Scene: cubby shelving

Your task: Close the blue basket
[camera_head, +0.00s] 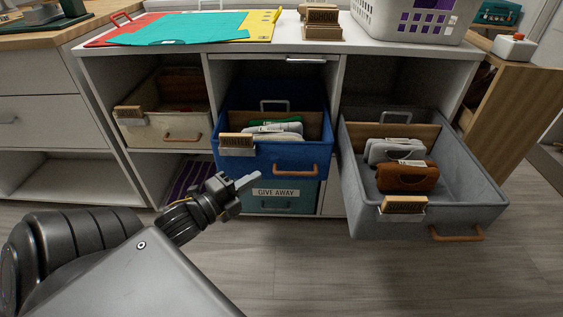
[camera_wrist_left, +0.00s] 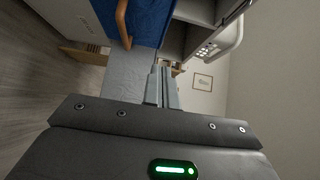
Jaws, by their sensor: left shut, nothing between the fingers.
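The blue basket (camera_head: 292,158) sits in the middle upper cubby and is pulled partly out of it. It has an orange handle (camera_head: 297,170) on its front and a "WINTER" tag on its rim, with several folded items inside. My left gripper (camera_head: 254,180) is shut and empty, just in front of and below the basket's front, left of the handle; I cannot tell whether it touches. The left wrist view shows the closed fingers (camera_wrist_left: 161,86), with the blue basket (camera_wrist_left: 151,22) and its handle (camera_wrist_left: 122,22) above them. My right gripper is not in view.
A grey basket (camera_head: 472,213) is pulled far out on the right. A cream basket (camera_head: 160,132) is in the left cubby. A teal "GIVE AWAY" basket (camera_head: 276,204) is below the blue one. Folders (camera_head: 186,27) and a white crate (camera_head: 412,20) are on top.

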